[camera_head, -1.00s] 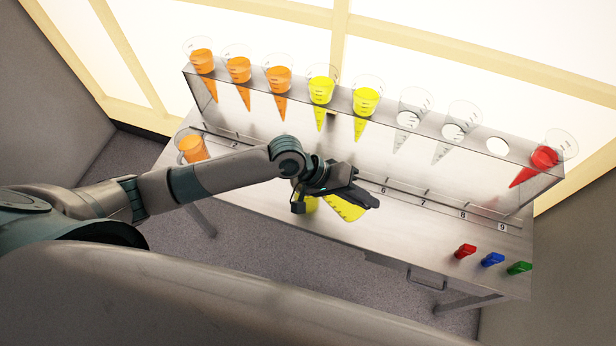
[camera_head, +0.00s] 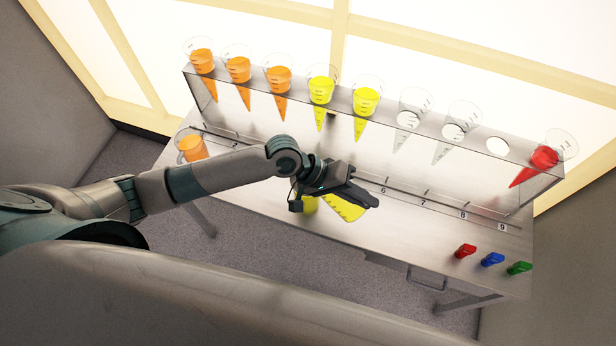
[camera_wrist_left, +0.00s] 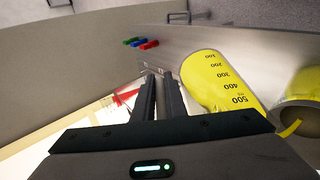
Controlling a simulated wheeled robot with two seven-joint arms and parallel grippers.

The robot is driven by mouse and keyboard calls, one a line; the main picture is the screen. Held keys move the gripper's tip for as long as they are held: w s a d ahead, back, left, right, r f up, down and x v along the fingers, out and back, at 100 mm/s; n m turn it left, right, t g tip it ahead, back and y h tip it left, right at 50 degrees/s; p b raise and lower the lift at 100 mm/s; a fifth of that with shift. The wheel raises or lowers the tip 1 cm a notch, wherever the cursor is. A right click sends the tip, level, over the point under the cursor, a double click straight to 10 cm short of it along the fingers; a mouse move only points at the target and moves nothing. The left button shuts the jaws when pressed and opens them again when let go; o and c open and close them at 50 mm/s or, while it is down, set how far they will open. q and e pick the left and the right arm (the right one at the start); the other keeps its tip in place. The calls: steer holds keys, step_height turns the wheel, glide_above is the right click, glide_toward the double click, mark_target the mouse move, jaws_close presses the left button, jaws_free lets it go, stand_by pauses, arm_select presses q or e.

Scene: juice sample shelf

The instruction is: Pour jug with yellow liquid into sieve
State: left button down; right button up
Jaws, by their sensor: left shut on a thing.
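My left gripper (camera_head: 366,198) is over the front middle of the bench, its fingers close together, also in the left wrist view (camera_wrist_left: 160,85). A yellow-filled vessel with scale marks up to 500, which I take as the jug (camera_head: 345,208), is right beside and below the fingers. It looks tilted and fills the right of the wrist view (camera_wrist_left: 215,80); the grip point is hidden. A second yellow piece (camera_head: 310,205) is partly behind my wrist; I cannot tell what it is. No sieve stands out; clear empty cones (camera_head: 412,118) hang in the rack. My right gripper is out of view.
The raised rack (camera_head: 390,118) also holds orange, yellow (camera_head: 366,100) and red (camera_head: 540,165) cones, with one bare hole (camera_head: 498,147). An orange jug (camera_head: 192,148) stands at the left. Red, blue and green small pieces (camera_head: 492,260) lie at the front right. The right bench surface is mostly clear.

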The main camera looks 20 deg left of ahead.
arm_select(q)
steer(key=shift+a+r, duration=0.1)
stand_by(0.6)
steer(key=shift+d, duration=0.25)
steer(key=y, duration=0.1)
steer(key=d+f+t+y, duration=0.1)
steer(key=y, duration=0.1)
steer(key=shift+s+d+m, duration=0.2)
steer(key=shift+m, duration=0.1)
steer(key=shift+f+y, duration=0.3)
steer(key=shift+s+d+f, duration=0.1)
steer(key=shift+d, duration=0.05)
